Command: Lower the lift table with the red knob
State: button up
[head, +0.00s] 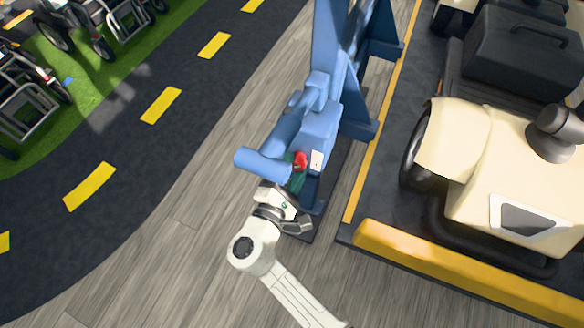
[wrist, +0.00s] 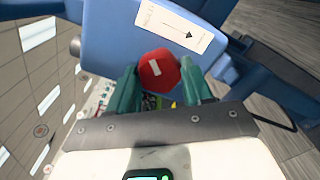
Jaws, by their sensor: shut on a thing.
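The red knob (head: 299,160) sits on the blue body of the lift (head: 320,125) in the middle of the head view. In the wrist view the red knob (wrist: 158,70) is round with a short white mark and lies between my fingertips. My gripper (head: 296,180) has green fingers and is shut on the knob, one finger on each side; it also shows in the wrist view (wrist: 160,82). A white label (wrist: 172,25) with a black arrow is on the blue panel beside the knob. The lift's table top cannot be made out.
A cream scooter (head: 500,170) stands at the right on a dark platform with a yellow front edge (head: 470,275). Several wheelchairs (head: 100,25) stand on green turf at the upper left. The wooden floor (head: 180,250) left of the lift is clear.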

jog(key=o, duration=1)
jog(key=shift+o, duration=0.2)
jog(key=shift+s, duration=0.1)
jog(key=v, duration=1)
jog(key=shift+s+a, duration=0.15)
jog(key=shift+s, duration=0.2)
jog(key=shift+f, duration=0.1)
